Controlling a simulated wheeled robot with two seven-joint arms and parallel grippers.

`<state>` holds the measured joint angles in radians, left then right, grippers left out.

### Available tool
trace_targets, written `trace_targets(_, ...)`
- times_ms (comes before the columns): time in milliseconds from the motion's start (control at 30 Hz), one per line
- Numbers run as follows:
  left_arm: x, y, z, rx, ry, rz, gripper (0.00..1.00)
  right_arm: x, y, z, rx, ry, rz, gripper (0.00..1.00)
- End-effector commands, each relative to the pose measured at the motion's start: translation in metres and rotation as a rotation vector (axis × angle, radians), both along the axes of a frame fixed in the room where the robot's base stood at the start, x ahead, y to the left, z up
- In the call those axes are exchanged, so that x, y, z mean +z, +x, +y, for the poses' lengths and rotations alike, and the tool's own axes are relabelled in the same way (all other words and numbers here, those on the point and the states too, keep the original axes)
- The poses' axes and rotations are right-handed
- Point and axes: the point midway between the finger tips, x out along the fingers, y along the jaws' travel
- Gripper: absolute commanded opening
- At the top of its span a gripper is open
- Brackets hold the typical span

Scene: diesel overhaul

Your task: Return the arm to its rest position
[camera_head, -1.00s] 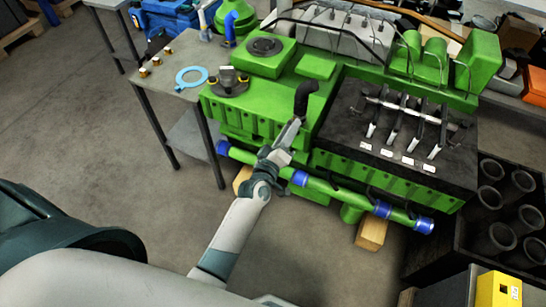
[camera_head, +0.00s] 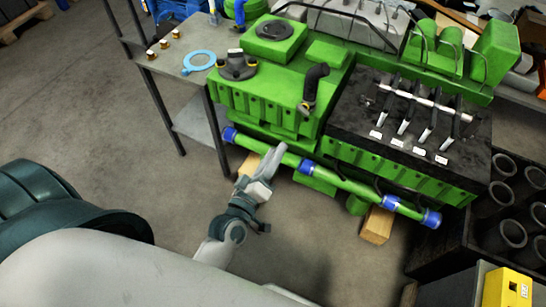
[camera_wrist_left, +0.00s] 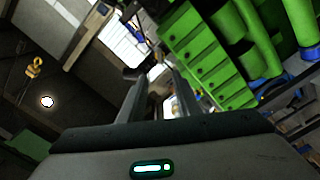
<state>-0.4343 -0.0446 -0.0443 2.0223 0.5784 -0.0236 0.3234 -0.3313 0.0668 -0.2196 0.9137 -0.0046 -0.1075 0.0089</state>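My left gripper (camera_head: 272,162) is in front of the green engine (camera_head: 280,105), over its lower front edge in the head view. Nothing shows held in it. In the left wrist view its two fingers (camera_wrist_left: 156,95) stand apart with an empty gap between them. The black elbow pipe (camera_head: 316,78) stands on the engine, clear of the gripper. My right gripper is not in view.
A green pipe with blue ends (camera_head: 345,184) runs along the engine's front, close to the gripper. A grey side table (camera_head: 174,85) holds a blue ring (camera_head: 199,60). A dark crate of cylinder liners (camera_head: 470,250) is at the right. Open floor lies left.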

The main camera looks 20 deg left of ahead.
Motion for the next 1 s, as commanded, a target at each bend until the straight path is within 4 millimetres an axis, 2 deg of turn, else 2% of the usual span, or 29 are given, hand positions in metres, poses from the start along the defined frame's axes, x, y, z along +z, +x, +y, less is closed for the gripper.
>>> trace_targets(300,0.001,-0.007,0.0,-0.001,0.0,-0.001,0.3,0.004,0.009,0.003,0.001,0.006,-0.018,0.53)
trace_targets(767,-0.002,-0.007,0.0,-0.002,0.004,0.005,0.3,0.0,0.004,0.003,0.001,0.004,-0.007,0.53)
trace_targets(867,-0.015,-0.006,-0.003,-0.007,0.023,0.025,0.3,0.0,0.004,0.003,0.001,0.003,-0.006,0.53)
trace_targets(967,-0.04,-0.007,-0.007,-0.023,0.061,0.068,0.3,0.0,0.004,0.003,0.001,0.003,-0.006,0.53)
trace_targets(1000,-0.054,-0.008,-0.01,-0.031,0.084,0.092,0.3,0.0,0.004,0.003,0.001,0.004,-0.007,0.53)
